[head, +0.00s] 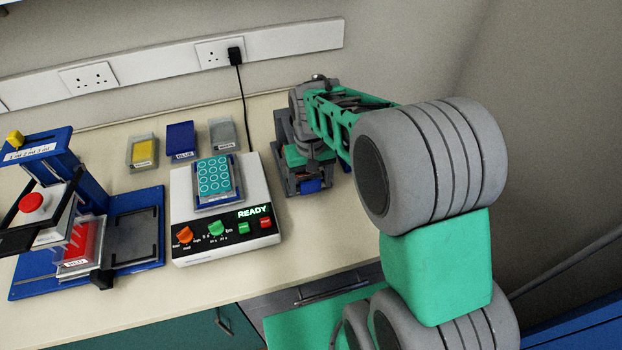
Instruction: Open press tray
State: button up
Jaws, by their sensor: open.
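The press (75,190) stands at the far left on a blue base, with a blue column and a red knob on its raised head. Its tray (98,262) sits low under the head and holds a red rack (85,243) with a label. A black knob (103,279) is on the tray's front. A dark flat plate (135,238) lies on the base to the right. My gripper (308,187) points down near the bench at the right of the white device, well away from the press. It is open, with its fingers partly hidden by the wrist.
A white device (228,241) reading READY holds a teal-topped plate (214,176) between press and gripper. Behind it stand a yellow rack (144,151), a blue rack (181,140) and a grey rack (222,132). The bench front strip (130,306) is clear.

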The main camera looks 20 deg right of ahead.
grip_shut()
dwell(0.8)
